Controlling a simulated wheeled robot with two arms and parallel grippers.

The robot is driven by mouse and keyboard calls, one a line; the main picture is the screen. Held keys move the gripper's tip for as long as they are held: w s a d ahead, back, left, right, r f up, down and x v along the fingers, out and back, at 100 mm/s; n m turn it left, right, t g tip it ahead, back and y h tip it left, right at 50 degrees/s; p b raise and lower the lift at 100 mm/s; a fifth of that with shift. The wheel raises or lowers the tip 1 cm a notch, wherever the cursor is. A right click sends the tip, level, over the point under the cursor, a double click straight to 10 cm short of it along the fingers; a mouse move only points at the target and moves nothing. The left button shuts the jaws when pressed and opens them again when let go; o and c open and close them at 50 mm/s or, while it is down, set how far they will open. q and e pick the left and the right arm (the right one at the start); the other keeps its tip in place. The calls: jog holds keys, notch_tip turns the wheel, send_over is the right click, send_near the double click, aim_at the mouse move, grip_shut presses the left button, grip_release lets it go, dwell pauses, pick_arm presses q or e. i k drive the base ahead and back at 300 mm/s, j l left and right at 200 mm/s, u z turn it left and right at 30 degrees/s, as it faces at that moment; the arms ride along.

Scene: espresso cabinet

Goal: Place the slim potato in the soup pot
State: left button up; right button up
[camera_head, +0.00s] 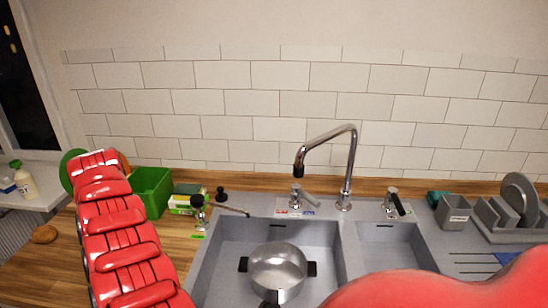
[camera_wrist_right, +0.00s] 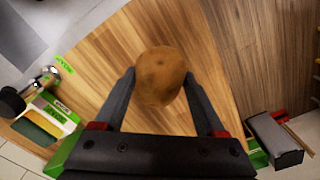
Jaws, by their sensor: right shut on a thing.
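A brown potato (camera_wrist_right: 160,76) sits between the two dark fingers of my right gripper (camera_wrist_right: 160,84), which is shut on it above the wooden counter in the right wrist view. A brown rounded thing (camera_head: 45,233) shows at the far left of the counter in the head view; I cannot tell whether it is the same potato. The silver soup pot (camera_head: 278,268) with dark side handles stands in the left sink basin. Neither gripper's fingers show in the head view, and red arm parts cover some of the counter and sink.
The grey sink (camera_head: 222,262) has a tall curved faucet (camera_head: 353,150) behind the pot. A green crate (camera_head: 150,190) and a sponge box (camera_head: 183,203) stand left of the sink. A drying rack with plates (camera_head: 517,205) stands on the right.

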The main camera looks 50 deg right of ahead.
aim_at(289, 279)
jog(key=k+l+z, duration=0.1)
jog(key=z, duration=0.25)
jog(key=k+l+z, duration=0.2)
jog(key=z, duration=0.15)
jog(key=k+l+z, duration=0.1)
jog(key=z, duration=0.3)
